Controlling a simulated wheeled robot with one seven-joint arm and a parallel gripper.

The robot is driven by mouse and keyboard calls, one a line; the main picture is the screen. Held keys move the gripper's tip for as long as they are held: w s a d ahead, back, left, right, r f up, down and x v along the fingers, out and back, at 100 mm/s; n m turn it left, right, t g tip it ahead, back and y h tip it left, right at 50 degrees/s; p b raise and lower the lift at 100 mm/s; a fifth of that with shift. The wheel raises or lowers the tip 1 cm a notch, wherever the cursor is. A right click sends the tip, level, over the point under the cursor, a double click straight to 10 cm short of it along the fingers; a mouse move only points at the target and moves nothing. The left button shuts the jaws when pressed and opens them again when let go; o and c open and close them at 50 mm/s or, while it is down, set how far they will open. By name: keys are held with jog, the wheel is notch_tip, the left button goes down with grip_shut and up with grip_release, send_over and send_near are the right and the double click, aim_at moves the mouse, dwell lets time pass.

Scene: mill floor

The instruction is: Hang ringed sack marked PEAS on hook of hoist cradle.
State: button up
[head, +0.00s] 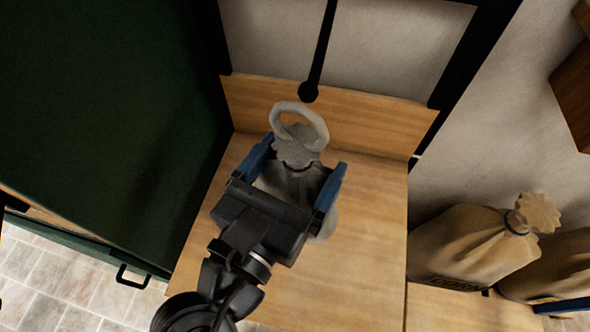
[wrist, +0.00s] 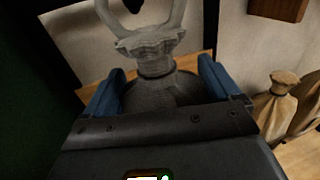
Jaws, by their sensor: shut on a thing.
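A grey sack (head: 297,180) with a pale ring (head: 322,127) at its gathered top is between the blue fingers of my gripper (head: 304,156). The gripper is shut on it around the neck, and the ring stands up beyond the fingers. No lettering shows on this sack, so I cannot read its mark. The hoist cradle has a wooden floor (head: 377,230) and a black frame. A black rod with a rounded end, seemingly the hook (head: 308,92), hangs just above the ring in the head view. The wrist view shows the sack neck (wrist: 155,65) and the ring (wrist: 178,18). Whether ring and hook touch is unclear.
A dark green cabinet (head: 100,110) with a black handle stands close on the left. Tan sacks, one with partly visible lettering (head: 470,250), sit at the right. A low wooden back board (head: 375,112) edges the cradle. Bare cradle floor lies right of the gripper.

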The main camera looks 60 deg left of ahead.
jog(key=w+a+f+b, duration=0.1)
jog(key=w+a+b, duration=0.2)
jog(key=w+a, duration=0.2)
jog(key=shift+w+a+f, duration=0.25)
jog(key=shift+a+f, duration=0.15)
jog(key=shift+a, duration=0.55)
dwell(0.7)
jog(key=shift+f, duration=0.15)
dwell(0.6)
